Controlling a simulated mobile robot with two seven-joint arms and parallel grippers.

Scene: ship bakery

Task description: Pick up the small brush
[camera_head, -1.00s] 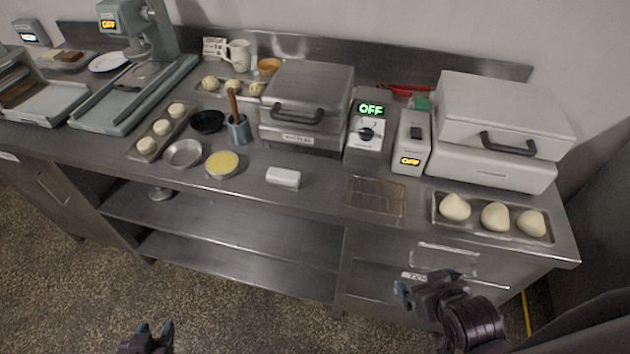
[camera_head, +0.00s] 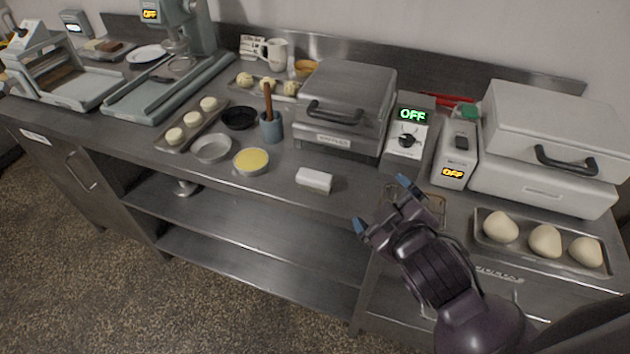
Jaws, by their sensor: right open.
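A wooden-handled tool (camera_head: 267,98), which looks like the small brush, stands nearly upright in a blue-grey cup (camera_head: 271,129) on the counter. Its lower end is hidden inside the cup, so I cannot see bristles. My right gripper (camera_head: 382,204) is open and empty, by the counter's front edge, to the right of the cup and nearer to me. It partly covers a wire rack. My left gripper is out of view.
A dough tray (camera_head: 482,235) is at the right.

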